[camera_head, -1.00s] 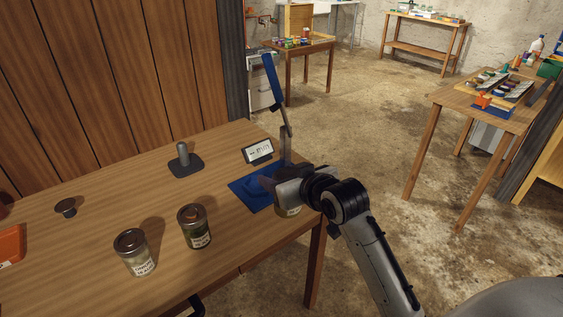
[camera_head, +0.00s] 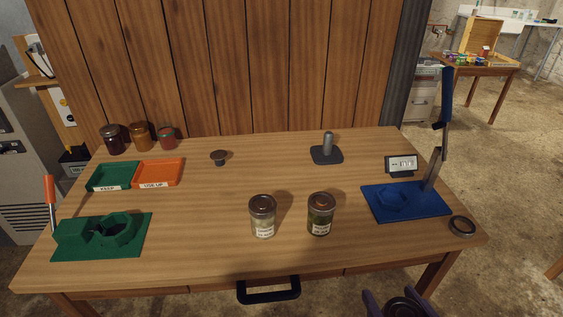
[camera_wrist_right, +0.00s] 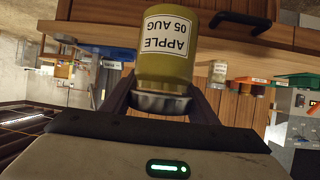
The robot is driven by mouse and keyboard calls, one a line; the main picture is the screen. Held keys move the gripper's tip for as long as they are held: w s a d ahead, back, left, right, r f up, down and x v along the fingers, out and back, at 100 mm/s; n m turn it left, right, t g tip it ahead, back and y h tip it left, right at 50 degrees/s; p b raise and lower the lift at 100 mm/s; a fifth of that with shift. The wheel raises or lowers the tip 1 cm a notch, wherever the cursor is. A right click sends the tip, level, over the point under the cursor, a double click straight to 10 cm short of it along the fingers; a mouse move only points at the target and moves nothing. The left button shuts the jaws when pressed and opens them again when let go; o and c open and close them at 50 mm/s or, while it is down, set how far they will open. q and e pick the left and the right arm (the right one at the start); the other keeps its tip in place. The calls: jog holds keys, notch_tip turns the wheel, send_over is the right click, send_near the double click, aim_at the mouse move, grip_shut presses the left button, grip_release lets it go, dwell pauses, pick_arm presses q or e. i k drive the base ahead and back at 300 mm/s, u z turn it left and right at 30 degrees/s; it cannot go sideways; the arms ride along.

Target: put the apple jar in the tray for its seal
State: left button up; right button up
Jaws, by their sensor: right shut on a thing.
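My right gripper (camera_head: 400,303) shows at the bottom edge of the head view, off the table's front, its fingers around a dark round lid. In the right wrist view it is shut on the apple jar (camera_wrist_right: 166,45) at its silver lid (camera_wrist_right: 160,103). The label reads "APPLE 05 AUG", upside down in that view. The green "KEEP" tray (camera_head: 97,188) and the orange "USE UP" tray (camera_head: 149,184) stand side by side at the table's left, and both look empty. I cannot tell the state of the jar's seal. My left gripper is not in view.
Two lidded jars stand at the table's middle front, one pale (camera_head: 263,217) and one darker (camera_head: 320,214). A green fixture (camera_head: 73,253) is front left. A blue base with lever (camera_head: 420,207) and a metal ring (camera_head: 462,225) are at the right. A grey post (camera_head: 327,154) stands behind.

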aim_at(160, 174)
jog(key=u, duration=2.9)
jog(key=i, duration=2.85)
jog(key=z, duration=2.9)
